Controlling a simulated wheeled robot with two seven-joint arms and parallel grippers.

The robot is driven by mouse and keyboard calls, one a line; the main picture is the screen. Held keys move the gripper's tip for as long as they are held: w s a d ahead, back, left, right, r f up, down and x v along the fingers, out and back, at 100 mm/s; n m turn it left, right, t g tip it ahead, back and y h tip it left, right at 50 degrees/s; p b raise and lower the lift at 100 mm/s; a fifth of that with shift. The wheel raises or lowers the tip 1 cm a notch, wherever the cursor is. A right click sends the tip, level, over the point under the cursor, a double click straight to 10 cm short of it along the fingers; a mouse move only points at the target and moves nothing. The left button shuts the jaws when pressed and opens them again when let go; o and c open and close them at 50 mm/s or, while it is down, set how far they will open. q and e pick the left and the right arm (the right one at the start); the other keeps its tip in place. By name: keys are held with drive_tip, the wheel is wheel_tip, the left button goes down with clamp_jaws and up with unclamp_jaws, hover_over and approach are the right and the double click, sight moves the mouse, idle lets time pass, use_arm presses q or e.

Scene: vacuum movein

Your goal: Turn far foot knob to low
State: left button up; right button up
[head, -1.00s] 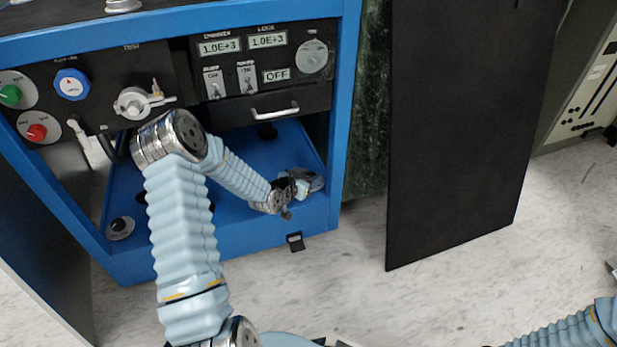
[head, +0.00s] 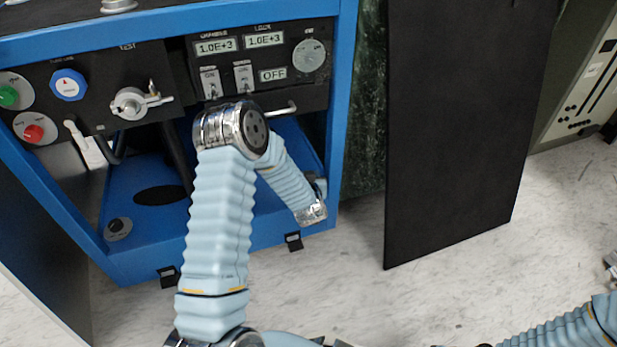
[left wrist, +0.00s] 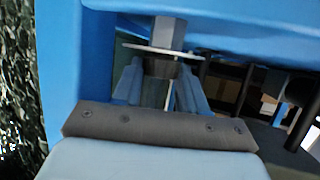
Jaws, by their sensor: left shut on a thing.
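The far foot knob (left wrist: 160,68) shows in the left wrist view as a small brownish-grey piece below a thin pale plate and a grey post. My left gripper (left wrist: 160,92) has its two blue-grey fingers on either side of it and is shut on it. In the head view my left arm reaches down to the blue cabinet's front right corner, and its wrist hides the knob and the fingers. The knob's setting cannot be read. A similar near foot knob (head: 118,228) sits at the cabinet's front left. My right gripper is not in view; only part of that arm shows.
The blue cabinet frame (head: 344,110) rises beside my left arm. A control panel (head: 285,88) and a drawer handle (head: 275,109) are above it. A black panel (head: 455,130) stands to the right. The pale floor (head: 470,285) in front is clear.

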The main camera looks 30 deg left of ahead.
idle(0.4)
use_arm(q)
drive_tip(key=o, duration=1.1)
drive_tip(key=shift+c, duration=0.2)
drive_tip(key=m+h, duration=0.1)
drive_tip(key=m+t+h, duration=0.1)
drive_tip(key=h, duration=0.1)
drive_tip(key=shift+s+a+m, duration=0.1)
drive_tip(key=shift+a+m, duration=0.25)
drive_tip(key=shift+m, duration=0.05)
drive_tip(key=m+h, duration=0.4)
drive_tip(key=h, duration=0.1)
drive_tip(key=shift+a+t, duration=0.3)
drive_tip(key=p+v, duration=0.3)
drive_tip(key=v, duration=1)
drive_tip(key=d+f+g+h+p, duration=0.1)
drive_tip(key=d+f+p, duration=0.2)
drive_tip(key=d, duration=0.6)
drive_tip(key=d+f+n+g+h+p, duration=0.1)
drive_tip(key=d+f+g+p, duration=0.1)
drive_tip(key=d, duration=0.7)
drive_tip(key=shift+d+f+p, duration=0.35)
drive_tip(key=shift+f+p, duration=0.1)
drive_tip(key=shift+p, duration=0.75)
